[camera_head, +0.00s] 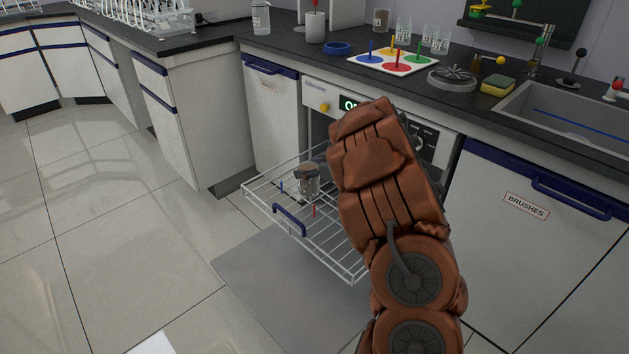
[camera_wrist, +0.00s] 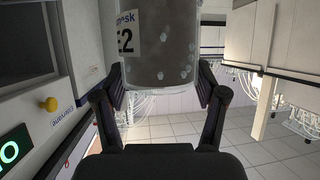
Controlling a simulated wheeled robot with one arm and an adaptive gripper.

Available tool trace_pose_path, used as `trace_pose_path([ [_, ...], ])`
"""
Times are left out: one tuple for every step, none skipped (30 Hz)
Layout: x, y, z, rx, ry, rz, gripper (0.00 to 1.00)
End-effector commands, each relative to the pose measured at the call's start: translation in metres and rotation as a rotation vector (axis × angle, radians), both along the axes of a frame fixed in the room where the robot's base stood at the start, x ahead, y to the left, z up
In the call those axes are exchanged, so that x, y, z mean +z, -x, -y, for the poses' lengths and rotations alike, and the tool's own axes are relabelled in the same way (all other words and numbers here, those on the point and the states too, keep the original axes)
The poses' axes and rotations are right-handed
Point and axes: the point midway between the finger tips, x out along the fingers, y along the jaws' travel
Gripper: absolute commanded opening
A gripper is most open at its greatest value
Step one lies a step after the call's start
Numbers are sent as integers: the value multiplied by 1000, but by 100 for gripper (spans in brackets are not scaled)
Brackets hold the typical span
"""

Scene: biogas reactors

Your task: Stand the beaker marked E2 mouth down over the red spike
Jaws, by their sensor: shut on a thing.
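The beaker (camera_wrist: 165,45), a clear glass with a label reading E2, is between the two dark fingers of my gripper (camera_wrist: 162,82) in the wrist view. My gripper is shut on it. In the head view the beaker (camera_head: 309,187) is over the pulled-out wire rack (camera_head: 335,262), and my gripper (camera_head: 306,172) is around its upper part. The red spike (camera_head: 314,211) stands on the rack, just below and slightly right of the beaker in the picture. I cannot tell the gap between them, or which end the beaker's mouth is.
A blue spike (camera_head: 281,187) stands at the rack's left. The rack has a blue handle (camera_head: 289,219) and extends from the open washer under the counter. My arm hides its right side. A board with coloured discs (camera_head: 394,60) and glassware stand on the counter.

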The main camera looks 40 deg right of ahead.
Motion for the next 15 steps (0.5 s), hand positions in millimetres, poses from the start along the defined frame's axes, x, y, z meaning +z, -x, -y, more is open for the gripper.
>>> trace_pose_path([
  [-6, 3, 6, 0, 1, 2, 34],
  [-7, 5, 8, 1, 1, 2, 34],
  [-8, 6, 10, 3, 1, 1, 34],
  [-9, 7, 11, 4, 2, 2, 34],
  [-9, 8, 12, 5, 1, 2, 34],
  [-9, 9, 14, 6, 1, 2, 34],
  [-10, 9, 14, 7, 2, 3, 34],
  [-10, 9, 14, 7, 2, 3, 34],
  [-12, 9, 14, 7, 2, 3, 34],
  [-13, 9, 14, 8, 1, 2, 34],
  [-14, 9, 14, 8, 1, 2, 34],
  [-16, 9, 14, 8, 1, 2, 34],
  [-18, 9, 14, 8, 1, 2, 34],
  [-20, 9, 14, 8, 1, 2, 34],
  [-22, 9, 14, 8, 1, 2, 34],
])
